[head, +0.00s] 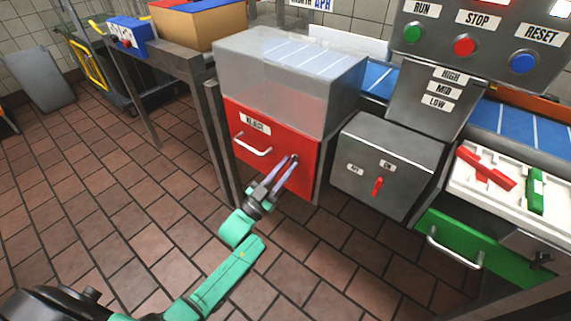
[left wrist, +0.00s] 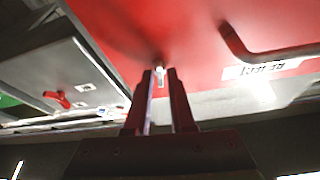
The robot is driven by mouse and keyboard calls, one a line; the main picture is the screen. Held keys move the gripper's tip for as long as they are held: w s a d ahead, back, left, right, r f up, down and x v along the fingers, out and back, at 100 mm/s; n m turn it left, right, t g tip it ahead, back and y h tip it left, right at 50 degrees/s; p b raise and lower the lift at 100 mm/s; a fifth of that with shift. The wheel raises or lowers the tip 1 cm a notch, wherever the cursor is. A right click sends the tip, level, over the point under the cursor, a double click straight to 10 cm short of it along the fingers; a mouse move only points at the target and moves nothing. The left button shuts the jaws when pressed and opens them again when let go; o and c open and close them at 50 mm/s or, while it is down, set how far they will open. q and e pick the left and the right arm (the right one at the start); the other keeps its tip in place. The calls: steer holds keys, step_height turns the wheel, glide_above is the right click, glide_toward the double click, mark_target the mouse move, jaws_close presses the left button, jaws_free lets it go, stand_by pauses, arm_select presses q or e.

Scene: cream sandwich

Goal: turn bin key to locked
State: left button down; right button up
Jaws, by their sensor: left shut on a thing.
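The red bin (head: 262,150) labelled as reject has a metal handle (head: 252,146) on its front. My left gripper (head: 289,166) reaches to the right part of that front, with its fingers pointing at the key spot. In the left wrist view the fingers (left wrist: 160,80) are close together around a small pale metal key (left wrist: 160,74) at the red face (left wrist: 130,25). The fingertips hide part of the key, and I cannot tell which way it is turned. My right gripper is not in view.
A grey switch box (head: 388,160) with a red switch (head: 377,187) stands right of the bin. A green drawer (head: 450,240) and a white tray (head: 470,196) with red and green pieces are at the far right. The tiled floor at left is mostly clear.

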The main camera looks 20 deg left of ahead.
arm_select(q)
steer(key=shift+d+n+y+p, duration=0.1)
steer(key=shift+n+y+p, duration=0.35)
steer(key=shift+n, duration=0.95)
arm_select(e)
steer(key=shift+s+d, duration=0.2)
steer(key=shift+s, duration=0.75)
arm_select(q)
steer(key=shift+t+y, duration=0.25)
steer(key=shift+t, duration=0.05)
steer(key=c, duration=1)
jaws_free()
steer(key=v, duration=1.4)
steer(key=shift+s+f+b, duration=0.2)
steer(key=shift+s+b, duration=0.05)
steer(key=shift+b, duration=0.05)
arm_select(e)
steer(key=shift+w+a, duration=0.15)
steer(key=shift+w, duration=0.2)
